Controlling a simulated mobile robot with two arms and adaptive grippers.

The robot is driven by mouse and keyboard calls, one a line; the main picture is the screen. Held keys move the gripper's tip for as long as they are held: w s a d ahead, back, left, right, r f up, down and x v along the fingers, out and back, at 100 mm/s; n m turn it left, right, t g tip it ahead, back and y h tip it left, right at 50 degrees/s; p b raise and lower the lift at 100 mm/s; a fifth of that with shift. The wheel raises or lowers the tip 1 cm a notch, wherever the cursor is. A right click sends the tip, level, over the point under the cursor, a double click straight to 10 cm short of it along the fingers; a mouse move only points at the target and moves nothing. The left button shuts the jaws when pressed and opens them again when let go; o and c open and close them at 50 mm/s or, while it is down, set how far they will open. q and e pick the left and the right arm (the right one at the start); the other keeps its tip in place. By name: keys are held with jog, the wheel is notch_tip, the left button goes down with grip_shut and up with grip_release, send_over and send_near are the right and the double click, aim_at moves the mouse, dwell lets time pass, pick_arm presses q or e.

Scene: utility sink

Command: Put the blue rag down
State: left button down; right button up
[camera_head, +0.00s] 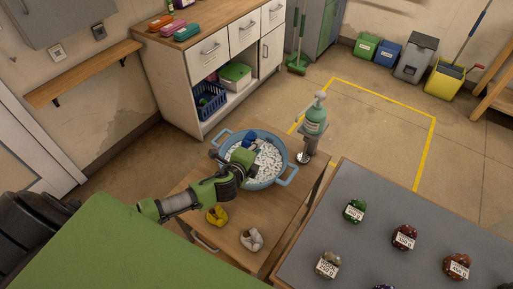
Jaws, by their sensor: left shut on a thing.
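My left arm comes in from the left and its gripper (245,153) is over the blue tub (262,185), which holds white, foamy-looking contents. The gripper is shut on the blue rag (251,138), a small dark blue bundle at its far end, partly hidden by the fingers. The rag is over the tub's far left part; I cannot tell whether it touches the contents. The tub stands on a wooden table (292,216). My right gripper is not in view.
A yellow rag (217,215) and a whitish rag (252,239) lie at the table's front. A grey-topped table (370,237) with several labelled round items is at the right.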

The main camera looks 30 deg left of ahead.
pick_arm(q)
notch_tip(320, 180, down, 4)
jog(key=b, duration=0.2)
jog(key=shift+s+r+b, duration=0.1)
jog(key=shift+r+b, duration=0.1)
jog(key=shift+b, duration=0.2)
jog(key=shift+f+b, duration=0.3)
jog(key=shift+f, duration=0.35)
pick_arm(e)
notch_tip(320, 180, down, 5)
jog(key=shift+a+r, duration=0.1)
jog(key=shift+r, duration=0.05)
pick_arm(q)
jog(key=c, duration=1.9)
grip_release()
jog(key=shift+o, duration=0.3)
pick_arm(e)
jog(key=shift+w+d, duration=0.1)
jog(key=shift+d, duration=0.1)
